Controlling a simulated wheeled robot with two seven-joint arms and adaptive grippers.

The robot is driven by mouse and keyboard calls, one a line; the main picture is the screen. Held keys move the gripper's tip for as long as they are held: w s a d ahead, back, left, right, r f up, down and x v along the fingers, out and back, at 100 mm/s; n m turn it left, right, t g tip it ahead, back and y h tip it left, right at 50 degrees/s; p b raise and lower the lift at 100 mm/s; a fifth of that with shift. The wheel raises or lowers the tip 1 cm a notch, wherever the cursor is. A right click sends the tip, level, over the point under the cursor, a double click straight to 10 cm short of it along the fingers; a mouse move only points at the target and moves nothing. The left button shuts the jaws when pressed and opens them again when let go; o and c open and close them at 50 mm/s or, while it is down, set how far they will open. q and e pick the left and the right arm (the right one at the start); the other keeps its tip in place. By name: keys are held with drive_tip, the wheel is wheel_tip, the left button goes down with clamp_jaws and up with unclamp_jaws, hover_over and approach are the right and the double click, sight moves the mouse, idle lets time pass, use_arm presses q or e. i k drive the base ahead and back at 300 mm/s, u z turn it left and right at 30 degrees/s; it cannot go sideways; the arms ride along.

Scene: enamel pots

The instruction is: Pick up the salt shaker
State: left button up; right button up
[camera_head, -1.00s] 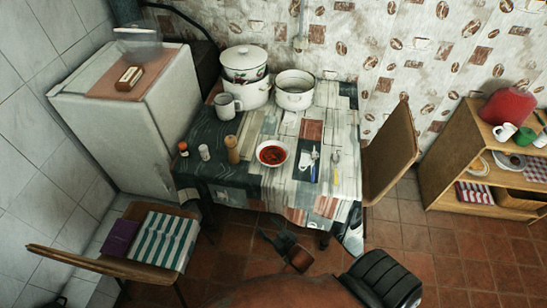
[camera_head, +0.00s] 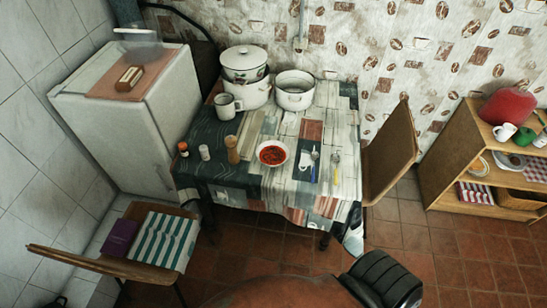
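A small white shaker with a grey top (camera_head: 205,152), which looks like the salt shaker, stands upright near the left front part of the table. A small jar with an orange lid (camera_head: 183,149) stands to its left. A wooden pepper mill (camera_head: 232,150) stands to its right. No gripper of mine can be made out in the head view, and nothing touches the shaker. Dark and reddish parts of my own body show at the bottom edge.
The table (camera_head: 252,183) also bears a bowl of red soup (camera_head: 272,154), a mug (camera_head: 226,106), a white pot (camera_head: 294,91) and stacked pots (camera_head: 246,75). A fridge (camera_head: 130,120) stands left. Chairs stand at front left (camera_head: 105,262) and right (camera_head: 391,152).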

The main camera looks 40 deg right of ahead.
sight(205, 155)
drive_tip(key=i, duration=0.5)
drive_tip(key=z, duration=1.5)
